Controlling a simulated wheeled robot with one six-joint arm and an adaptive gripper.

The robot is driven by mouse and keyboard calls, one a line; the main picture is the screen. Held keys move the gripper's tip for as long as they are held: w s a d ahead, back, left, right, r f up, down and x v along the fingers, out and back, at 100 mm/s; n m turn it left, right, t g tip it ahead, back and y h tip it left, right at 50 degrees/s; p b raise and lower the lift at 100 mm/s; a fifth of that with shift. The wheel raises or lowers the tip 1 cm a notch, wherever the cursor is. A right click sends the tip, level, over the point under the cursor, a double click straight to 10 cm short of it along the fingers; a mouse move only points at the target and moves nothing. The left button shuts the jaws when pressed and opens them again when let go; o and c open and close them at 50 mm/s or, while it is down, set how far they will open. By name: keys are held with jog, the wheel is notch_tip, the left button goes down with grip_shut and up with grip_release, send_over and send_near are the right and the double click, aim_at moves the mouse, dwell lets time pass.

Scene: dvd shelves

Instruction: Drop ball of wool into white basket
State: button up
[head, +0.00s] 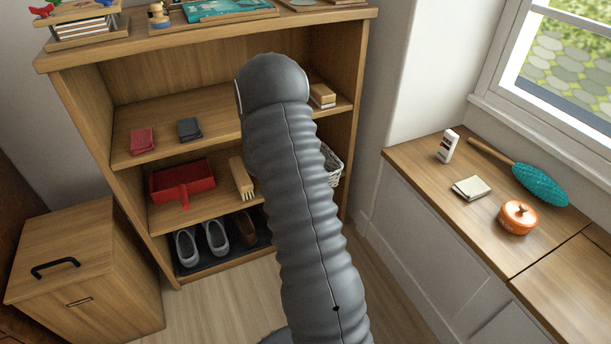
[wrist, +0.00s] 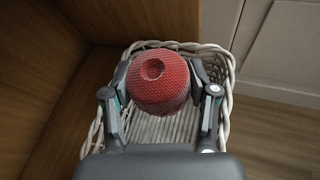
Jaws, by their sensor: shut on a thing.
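A red ball of wool (wrist: 158,84) is between the fingers of my gripper (wrist: 160,98) in the wrist view. The gripper is shut on it, with one finger against each side. Below it lies the white wicker basket (wrist: 228,72), its rim showing around the ball and fingers. The ball appears over the basket's opening; its exact height above the basket floor is hard to tell. In the head view a part of the white basket (head: 333,165) shows at the right end of the middle shelf. My arm hides the rest of it, and the gripper and ball.
A wooden shelf wall (wrist: 170,22) stands close beyond the basket. In the head view, a brush (head: 241,178) and a red dustpan (head: 183,182) lie left of my arm, with shoes (head: 216,237) below. An orange pot (head: 518,217) stands on the right counter.

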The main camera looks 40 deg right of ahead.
jog(key=shift+f+b, duration=0.35)
jog(key=shift+f, duration=1.65)
jog(key=o, duration=1.2)
jog(key=shift+a, duration=0.15)
jog(key=v, duration=1.2)
